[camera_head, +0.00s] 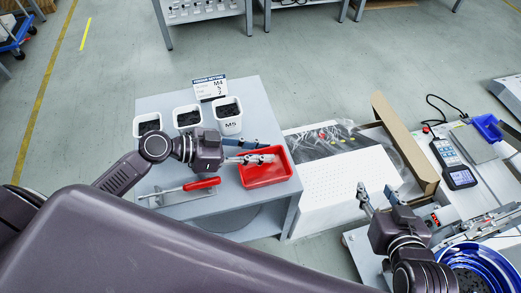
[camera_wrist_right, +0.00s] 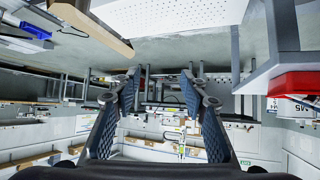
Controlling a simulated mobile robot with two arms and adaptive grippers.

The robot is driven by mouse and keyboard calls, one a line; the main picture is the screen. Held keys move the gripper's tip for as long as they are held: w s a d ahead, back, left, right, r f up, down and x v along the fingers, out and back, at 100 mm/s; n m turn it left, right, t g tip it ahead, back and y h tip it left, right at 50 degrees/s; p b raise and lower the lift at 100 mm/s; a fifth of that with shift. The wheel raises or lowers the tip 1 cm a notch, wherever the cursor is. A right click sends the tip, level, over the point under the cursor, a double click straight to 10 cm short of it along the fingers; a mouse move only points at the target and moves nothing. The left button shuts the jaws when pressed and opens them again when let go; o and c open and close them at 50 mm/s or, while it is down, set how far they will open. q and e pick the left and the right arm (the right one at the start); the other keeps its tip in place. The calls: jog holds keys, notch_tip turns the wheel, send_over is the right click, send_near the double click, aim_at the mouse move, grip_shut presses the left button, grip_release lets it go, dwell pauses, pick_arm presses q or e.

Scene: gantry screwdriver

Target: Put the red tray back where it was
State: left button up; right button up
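The red tray (camera_head: 266,177) is at the right edge of the grey table in the head view, and looks empty. Part of it also shows at the right of the right wrist view (camera_wrist_right: 296,84). My left gripper (camera_head: 270,151) is at the tray's back rim, its fingers apart. One finger lies over the tray and the other just behind the rim; whether they touch it cannot be told. My right gripper (camera_head: 376,189) is open and empty, above the right-hand side near the white perforated board; its spread fingers show in the right wrist view (camera_wrist_right: 168,85).
White bins of dark parts (camera_head: 188,117) stand behind my left gripper, with a sign (camera_head: 209,88). A red-handled screwdriver (camera_head: 201,185) lies at the table's front.

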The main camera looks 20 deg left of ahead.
pick_arm(q)
jog(key=shift+r, duration=0.1)
jog(key=p+v, duration=0.1)
jog(key=v, duration=1)
jog(key=shift+r, duration=0.1)
jog(key=shift+s+a+r, duration=0.15)
jog(key=shift+s+a, duration=0.05)
jog(key=shift+a, duration=0.15)
pick_arm(e)
jog(key=s+d+f+g+h, duration=0.1)
jog(key=s+d+f+g, duration=0.1)
jog(key=s+f, duration=0.3)
jog(key=shift+s+d+g, duration=0.15)
jog(key=shift+s+g, duration=0.6)
jog(key=shift+g, duration=0.15)
